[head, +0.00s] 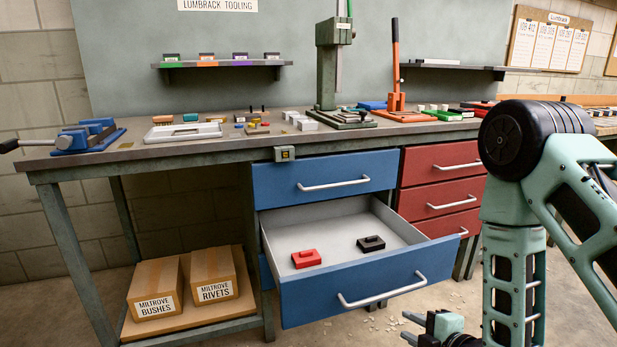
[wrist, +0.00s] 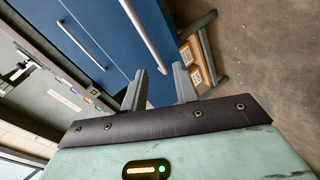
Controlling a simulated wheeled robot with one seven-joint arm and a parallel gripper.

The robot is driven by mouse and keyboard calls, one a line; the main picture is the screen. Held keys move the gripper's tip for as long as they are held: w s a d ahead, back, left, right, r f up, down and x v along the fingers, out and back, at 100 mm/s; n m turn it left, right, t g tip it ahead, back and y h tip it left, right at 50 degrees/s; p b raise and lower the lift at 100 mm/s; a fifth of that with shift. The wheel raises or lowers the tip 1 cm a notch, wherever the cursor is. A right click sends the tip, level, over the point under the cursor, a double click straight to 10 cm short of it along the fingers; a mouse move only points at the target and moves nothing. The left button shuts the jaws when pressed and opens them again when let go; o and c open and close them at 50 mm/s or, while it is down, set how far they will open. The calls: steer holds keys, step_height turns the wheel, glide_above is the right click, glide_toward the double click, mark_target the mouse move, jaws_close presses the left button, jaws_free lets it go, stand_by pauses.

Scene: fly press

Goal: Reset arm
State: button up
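My gripper (head: 428,328) is low at the front of the bench, below and right of the open blue drawer (head: 352,290). In the wrist view my gripper (wrist: 160,72) has its two grey fingers apart with nothing held between them. A drawer handle (wrist: 142,36) runs down toward the gap between the fingertips; in the head view the gripper stands clear of the open drawer's handle (head: 382,291). My arm is folded at the right. A red block (head: 306,258) and a black block (head: 371,243) lie in the open drawer.
The upper blue drawer (head: 325,180) and red drawers (head: 440,178) are shut. A green press (head: 333,70) and an orange-handled press (head: 396,75) stand on the bench. Cardboard boxes (head: 155,290) sit on the lower shelf. Pale scraps (head: 385,322) litter the floor.

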steer(key=s+a+r+m+g+h, duration=0.1)
steer(key=s+a+r+m+g, duration=0.55)
steer(key=a+r, duration=0.2)
steer(key=s+r+m+g+h, duration=0.25)
steer(key=s+r, duration=0.25)
steer(key=s, duration=0.4)
steer(key=s+r+m+g+h, duration=0.1)
steer(key=s+r+m+g, duration=0.25)
steer(key=s, duration=0.55)
step_height(320, 180, up, 25)
steer(key=p, duration=2.4)
steer(key=shift+w+n, duration=0.2)
steer(key=shift+n, duration=0.15)
